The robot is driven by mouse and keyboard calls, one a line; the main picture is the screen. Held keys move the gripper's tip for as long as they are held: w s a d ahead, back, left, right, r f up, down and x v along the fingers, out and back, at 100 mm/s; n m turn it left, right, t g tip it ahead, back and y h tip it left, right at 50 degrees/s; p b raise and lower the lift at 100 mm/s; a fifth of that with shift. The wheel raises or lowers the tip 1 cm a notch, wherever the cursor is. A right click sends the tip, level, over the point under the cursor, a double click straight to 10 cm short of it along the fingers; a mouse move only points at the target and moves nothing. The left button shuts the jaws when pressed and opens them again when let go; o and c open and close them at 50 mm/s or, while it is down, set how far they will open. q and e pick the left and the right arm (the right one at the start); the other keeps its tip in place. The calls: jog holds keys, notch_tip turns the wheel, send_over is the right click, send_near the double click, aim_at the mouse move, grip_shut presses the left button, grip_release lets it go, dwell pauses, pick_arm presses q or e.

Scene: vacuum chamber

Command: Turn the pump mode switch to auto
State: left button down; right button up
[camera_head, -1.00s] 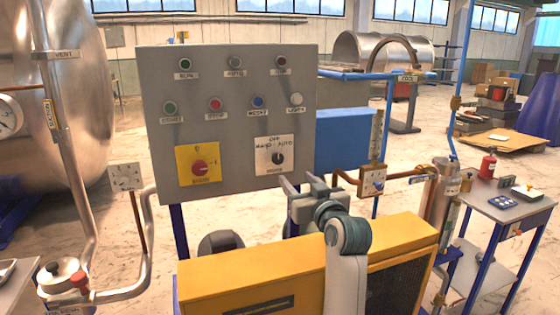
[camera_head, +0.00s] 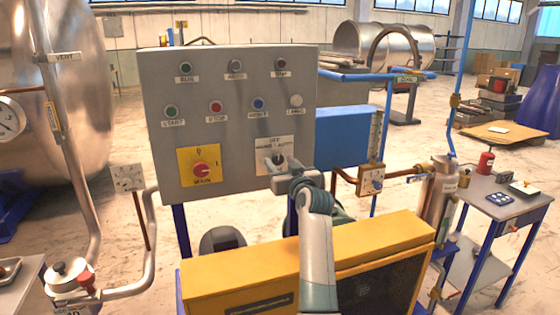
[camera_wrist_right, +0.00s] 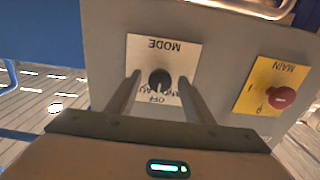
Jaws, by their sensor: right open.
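The pump mode switch (camera_wrist_right: 159,79) is a small black knob on a white plate (camera_wrist_right: 181,54) marked OFF, HAND and AUTO. It sits on the lower right of the grey control panel (camera_head: 235,140). In the right wrist view, upside down, my right gripper (camera_wrist_right: 159,84) is open, with one finger on each side of the knob. No contact with the knob can be made out. In the head view my right gripper (camera_head: 277,166) is up at the plate and partly hides it. My left gripper is in neither current view.
A yellow plate with the red MAIN switch (camera_head: 201,169) is beside the mode plate. Several push buttons are above. A yellow-topped cabinet (camera_head: 300,258) stands below my right arm. A copper pipe with a valve box (camera_head: 371,181) is right of the panel.

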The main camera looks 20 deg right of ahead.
jog(key=shift+w, duration=0.25)
jog(key=c, duration=1)
jog(key=shift+m+p, duration=0.3)
jog(key=shift+m, duration=0.1)
jog(key=m+p, duration=0.2)
jog(key=m, duration=0.2)
jog(key=shift+a+r, duration=0.1)
jog(key=shift+r, duration=0.05)
jog(key=shift+m+p, duration=0.95)
jog(key=shift+m, duration=1.15)
